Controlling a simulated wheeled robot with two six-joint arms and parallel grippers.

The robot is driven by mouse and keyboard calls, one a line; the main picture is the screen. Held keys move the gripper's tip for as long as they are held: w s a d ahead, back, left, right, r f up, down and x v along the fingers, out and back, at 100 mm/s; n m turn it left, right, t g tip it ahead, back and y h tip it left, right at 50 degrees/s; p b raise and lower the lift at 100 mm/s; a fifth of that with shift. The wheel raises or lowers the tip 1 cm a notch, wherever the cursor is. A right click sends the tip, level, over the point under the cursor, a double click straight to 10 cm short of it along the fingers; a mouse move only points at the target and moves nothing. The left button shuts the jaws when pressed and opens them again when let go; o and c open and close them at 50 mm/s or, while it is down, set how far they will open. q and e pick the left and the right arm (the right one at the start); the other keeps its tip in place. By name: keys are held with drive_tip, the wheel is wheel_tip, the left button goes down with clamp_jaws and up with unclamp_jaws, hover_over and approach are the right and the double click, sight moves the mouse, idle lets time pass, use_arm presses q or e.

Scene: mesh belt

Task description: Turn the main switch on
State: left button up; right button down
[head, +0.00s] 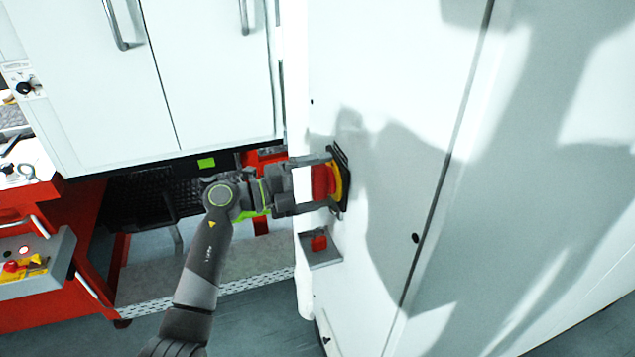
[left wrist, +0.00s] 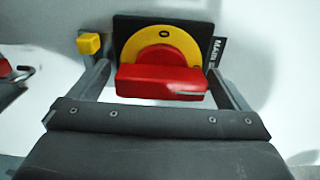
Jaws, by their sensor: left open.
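The main switch is a red rotary handle (head: 322,181) on a yellow disc (left wrist: 160,46) with a black backing plate (head: 341,160), mounted on a white cabinet side. In the left wrist view the red handle (left wrist: 162,80) lies crosswise, and a "0" mark shows above it on the disc. My left gripper (head: 328,183) is open, its two fingers on either side of the handle. In the left wrist view the fingers (left wrist: 157,70) stand left and right of it, with a gap at the left. Whether the right one touches is unclear. My right gripper is not in view.
A small grey bracket (head: 322,257) with a red piece (head: 318,242) sits just below the switch. The white cabinet (head: 395,90) fills the right. A red bench with a control box (head: 35,262) stands at the left. Floor shows at the bottom.

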use_arm(q)
drive_tip(key=b+v, duration=0.4)
drive_tip(key=v, duration=1.3)
drive_tip(key=shift+a+b, duration=0.2)
drive_tip(key=shift+b, duration=0.2)
